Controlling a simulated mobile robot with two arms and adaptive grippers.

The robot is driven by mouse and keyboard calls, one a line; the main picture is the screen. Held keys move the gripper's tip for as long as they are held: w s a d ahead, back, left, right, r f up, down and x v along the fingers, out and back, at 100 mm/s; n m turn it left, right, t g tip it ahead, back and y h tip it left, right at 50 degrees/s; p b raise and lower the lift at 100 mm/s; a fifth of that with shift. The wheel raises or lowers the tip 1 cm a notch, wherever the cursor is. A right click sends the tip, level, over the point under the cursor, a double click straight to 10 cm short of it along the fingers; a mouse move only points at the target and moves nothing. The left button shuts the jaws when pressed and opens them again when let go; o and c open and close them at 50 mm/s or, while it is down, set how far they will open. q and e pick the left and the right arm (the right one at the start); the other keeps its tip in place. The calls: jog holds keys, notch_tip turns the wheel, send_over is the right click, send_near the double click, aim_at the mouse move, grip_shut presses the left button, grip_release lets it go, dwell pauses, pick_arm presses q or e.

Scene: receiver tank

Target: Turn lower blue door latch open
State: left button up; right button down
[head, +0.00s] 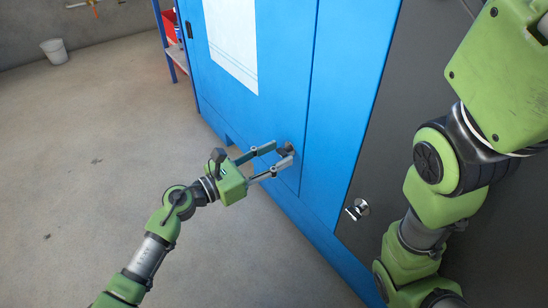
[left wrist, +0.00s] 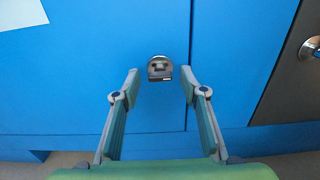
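The blue cabinet door (head: 270,108) has a small dark latch (head: 286,149) low down near its right edge. The latch also shows in the left wrist view (left wrist: 160,68), a rounded metal piece just left of the door seam. My left gripper (head: 281,156) is open, with its fingers pointing at the door. In the left wrist view its fingertips (left wrist: 160,76) stand to the left and right of the latch with a gap on each side. I cannot tell whether the tips touch the door. My right arm is at the right of the head view; its gripper is out of view.
A silver handle (head: 357,209) sits on the dark grey panel (head: 385,155) right of the blue door. A white paper sheet (head: 232,40) is on the door. A white bucket (head: 55,51) and a shelf with a red bin (head: 170,26) stand farther back. The floor at left is clear.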

pick_arm(q)
jog(key=c, duration=1.1)
jog(key=shift+c, duration=0.2)
